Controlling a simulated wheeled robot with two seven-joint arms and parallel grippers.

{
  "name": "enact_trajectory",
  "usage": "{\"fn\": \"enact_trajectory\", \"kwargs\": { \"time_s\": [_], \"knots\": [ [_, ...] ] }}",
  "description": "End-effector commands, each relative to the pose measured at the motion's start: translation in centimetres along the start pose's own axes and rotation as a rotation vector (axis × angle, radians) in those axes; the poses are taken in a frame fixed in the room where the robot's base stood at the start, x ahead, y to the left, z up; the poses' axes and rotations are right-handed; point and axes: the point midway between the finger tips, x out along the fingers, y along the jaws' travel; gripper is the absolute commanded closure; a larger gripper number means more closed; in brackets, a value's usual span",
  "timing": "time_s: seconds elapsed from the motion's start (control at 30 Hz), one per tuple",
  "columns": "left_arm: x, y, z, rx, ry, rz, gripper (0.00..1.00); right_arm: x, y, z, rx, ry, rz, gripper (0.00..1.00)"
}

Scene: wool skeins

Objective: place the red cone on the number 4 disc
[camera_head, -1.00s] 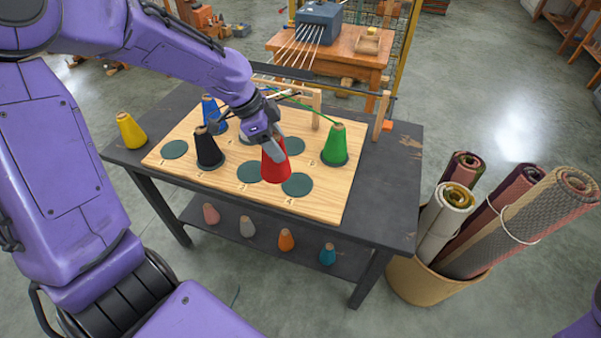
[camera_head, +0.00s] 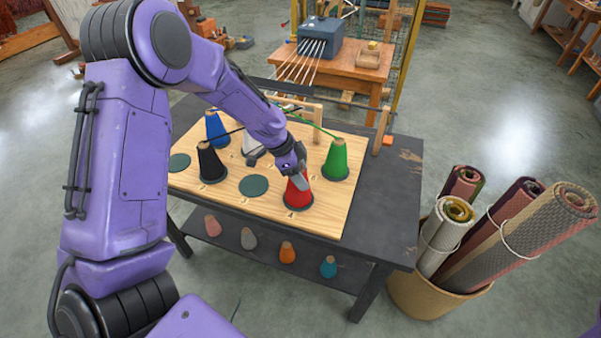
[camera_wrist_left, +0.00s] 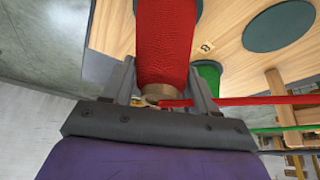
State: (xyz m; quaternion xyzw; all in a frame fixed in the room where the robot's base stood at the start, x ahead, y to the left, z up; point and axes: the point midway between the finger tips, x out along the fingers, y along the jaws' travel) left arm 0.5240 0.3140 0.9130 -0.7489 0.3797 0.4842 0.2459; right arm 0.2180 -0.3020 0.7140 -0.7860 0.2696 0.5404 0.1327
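The red cone (camera_head: 298,194) is upright at the front right of the wooden board (camera_head: 325,222), over the front-right disc, with a label that looks like a 4 beside it. A dark rim of that disc shows around its base; I cannot tell for certain whether it touches. My left gripper (camera_head: 297,178) is at the cone's top. In the left wrist view the fingers (camera_wrist_left: 162,82) flank the red cone (camera_wrist_left: 165,40) closely and appear shut on it. Part of the dark green disc (camera_wrist_left: 197,8) shows beyond the cone. My right gripper is not in view.
A green cone (camera_head: 336,160), black cone (camera_head: 211,163), blue cone (camera_head: 216,128) and white cone (camera_head: 251,145) stand on the board. An uncovered disc (camera_head: 254,186) lies left of the red cone. A basket (camera_head: 425,298) of rolled rugs stands right of the table.

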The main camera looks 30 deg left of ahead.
Motion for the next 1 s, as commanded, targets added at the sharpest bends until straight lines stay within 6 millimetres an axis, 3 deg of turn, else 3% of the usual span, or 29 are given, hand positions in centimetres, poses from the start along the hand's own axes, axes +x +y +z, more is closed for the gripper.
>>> {"fn": "enact_trajectory", "kwargs": {
  "time_s": [0.03,0.07,0.43,0.8,1.0],
  "knots": [
    [0.0,0.0,0.0,0.0,0.0,0.0,0.27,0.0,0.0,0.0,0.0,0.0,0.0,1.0],
    [0.0,0.0,0.0,0.0,0.0,0.0,0.18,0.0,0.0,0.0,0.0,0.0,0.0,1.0],
    [-0.8,-0.1,-0.2,0.0,0.002,-0.002,0.18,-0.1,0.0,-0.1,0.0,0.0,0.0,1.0],
    [-9.5,-0.1,-0.2,0.0,0.004,-0.004,0.18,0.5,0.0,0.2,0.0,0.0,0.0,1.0],
    [-12.0,0.0,-0.1,0.0,0.001,0.0,0.18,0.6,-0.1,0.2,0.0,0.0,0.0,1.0]
  ]
}}
